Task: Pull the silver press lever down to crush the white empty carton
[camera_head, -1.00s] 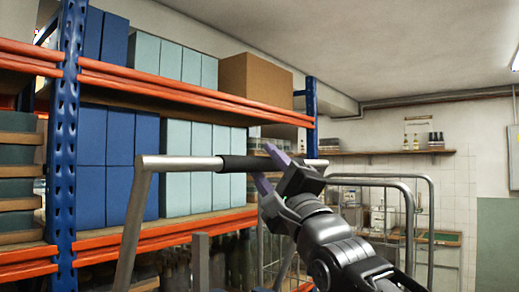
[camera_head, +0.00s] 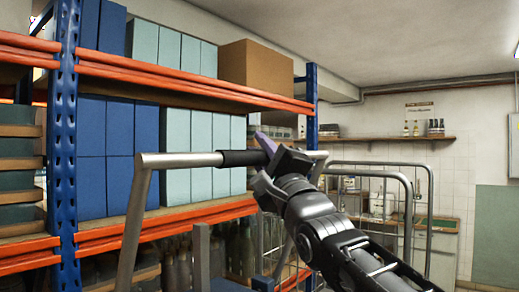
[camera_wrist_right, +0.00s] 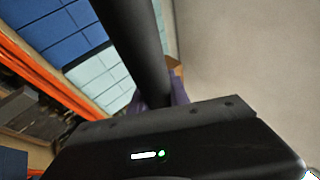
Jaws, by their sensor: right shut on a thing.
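The silver press lever (camera_head: 185,160) is a horizontal bar on an angled side arm, with a black grip around its middle, in the head view. My right gripper (camera_head: 265,150) is shut on the lever at the right part of its black grip (camera_head: 238,157). In the right wrist view the black grip (camera_wrist_right: 135,45) runs down between the purple fingers (camera_wrist_right: 160,100). The white empty carton is not visible in either view. My left gripper is not in view.
A blue and orange shelf rack (camera_head: 66,140) with blue and pale boxes and a brown box (camera_head: 256,76) stands behind the lever. Dark bottles (camera_head: 240,250) stand low on it. A grey tubular frame (camera_head: 428,200) and a wall shelf (camera_head: 400,139) are at the right.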

